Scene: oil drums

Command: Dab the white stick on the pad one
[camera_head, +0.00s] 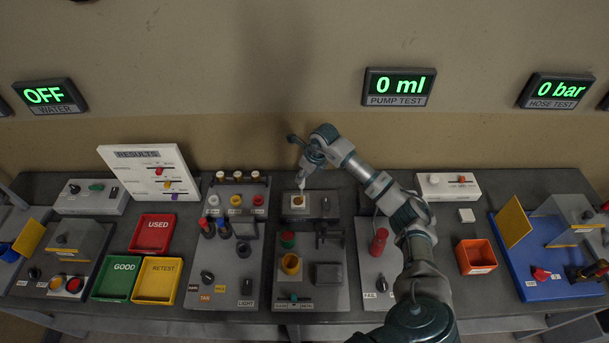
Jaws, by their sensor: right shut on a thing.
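My right arm reaches in from the bottom right, and its gripper (308,164) is over the back of the middle station. It is shut on a small white stick (301,180) that points downward. Right below the stick is a white square block with a round tan pad (297,200) on it. The stick's tip is at or just above the pad's back edge; I cannot tell whether it touches. No label naming pad one is readable. My left gripper is not in view.
Left of the pad stands a panel with several white-topped vials (238,177) and coloured knobs. A red bottle (378,242) stands near my forearm. An orange bin (476,256) is at the right.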

